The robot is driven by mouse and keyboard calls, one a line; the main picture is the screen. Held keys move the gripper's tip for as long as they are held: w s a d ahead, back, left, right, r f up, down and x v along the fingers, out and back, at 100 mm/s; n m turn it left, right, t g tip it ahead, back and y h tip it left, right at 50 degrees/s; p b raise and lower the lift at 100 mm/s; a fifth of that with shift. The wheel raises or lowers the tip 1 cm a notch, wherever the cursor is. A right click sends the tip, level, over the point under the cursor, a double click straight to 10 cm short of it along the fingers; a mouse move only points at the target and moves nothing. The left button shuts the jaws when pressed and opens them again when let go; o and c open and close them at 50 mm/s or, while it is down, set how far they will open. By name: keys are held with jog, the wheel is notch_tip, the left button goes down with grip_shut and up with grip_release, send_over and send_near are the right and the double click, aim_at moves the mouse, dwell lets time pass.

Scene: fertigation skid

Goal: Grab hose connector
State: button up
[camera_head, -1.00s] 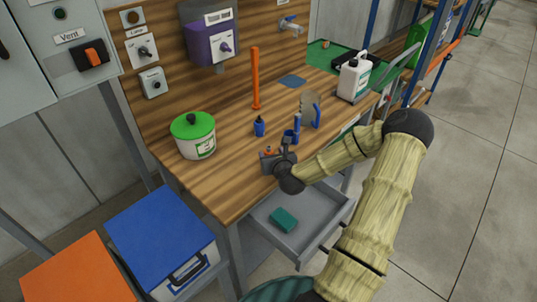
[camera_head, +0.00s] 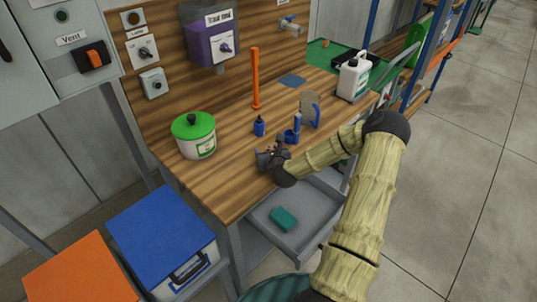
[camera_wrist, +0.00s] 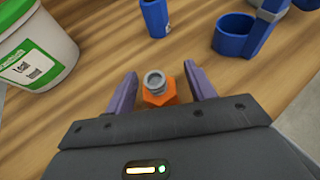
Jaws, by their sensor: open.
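The hose connector (camera_wrist: 158,90) is an orange hex piece with a grey threaded end, seen in the wrist view on the wooden bench. My gripper (camera_wrist: 160,84) is open, with one purple finger on each side of the connector. I cannot tell whether either finger touches it. In the head view my gripper (camera_head: 268,152) is low over the bench's front edge and hides most of the connector.
A white tub with a green lid (camera_head: 194,135) stands left of my gripper. A small blue bottle (camera_head: 259,127) and a blue holder (camera_head: 292,133) stand behind it. An open grey drawer (camera_head: 262,222) holding a teal block (camera_head: 284,218) juts out below.

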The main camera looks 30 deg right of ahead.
jog(key=c, duration=1)
jog(key=shift+r, duration=0.1)
jog(key=shift+c, duration=0.2)
notch_tip(320, 180, up, 10)
jog(key=shift+f+b, duration=0.1)
jog(key=shift+b, duration=0.2)
